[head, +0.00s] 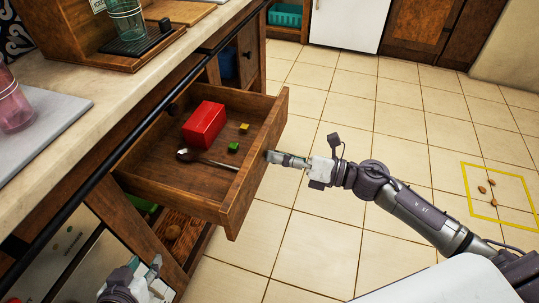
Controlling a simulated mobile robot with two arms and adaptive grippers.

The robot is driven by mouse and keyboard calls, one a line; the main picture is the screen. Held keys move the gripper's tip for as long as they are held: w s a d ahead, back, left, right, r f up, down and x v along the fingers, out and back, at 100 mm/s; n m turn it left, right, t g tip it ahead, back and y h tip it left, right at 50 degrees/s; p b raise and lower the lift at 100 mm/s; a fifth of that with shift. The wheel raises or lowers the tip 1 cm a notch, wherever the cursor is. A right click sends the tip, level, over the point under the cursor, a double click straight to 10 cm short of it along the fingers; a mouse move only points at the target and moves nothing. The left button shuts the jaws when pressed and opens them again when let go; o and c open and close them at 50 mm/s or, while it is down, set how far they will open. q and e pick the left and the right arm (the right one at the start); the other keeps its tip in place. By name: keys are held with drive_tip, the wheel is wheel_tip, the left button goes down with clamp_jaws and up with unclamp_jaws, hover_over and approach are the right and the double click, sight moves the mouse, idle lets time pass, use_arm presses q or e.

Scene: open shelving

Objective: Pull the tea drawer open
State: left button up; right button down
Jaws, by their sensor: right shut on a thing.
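The wooden tea drawer (262,185) stands pulled out from under the counter, with its inside in plain view. My right gripper (273,157) is at the outer face of the drawer front, shut on the drawer handle.
The stone counter (95,75) with a dark rail along its edge runs above the drawer. A green glass (126,18) and pink glass (12,108) stand on top. Open shelves lie below the drawer. Tiled floor is clear except several brown bits inside a yellow square (492,164).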

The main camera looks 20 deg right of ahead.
drive_tip(key=shift+s+d, duration=0.1)
drive_tip(key=shift+d, duration=0.1)
drive_tip(key=c, duration=0.8)
unclamp_jaws()
drive_tip(key=v, duration=1.2)
drive_tip(key=shift+a, duration=0.1)
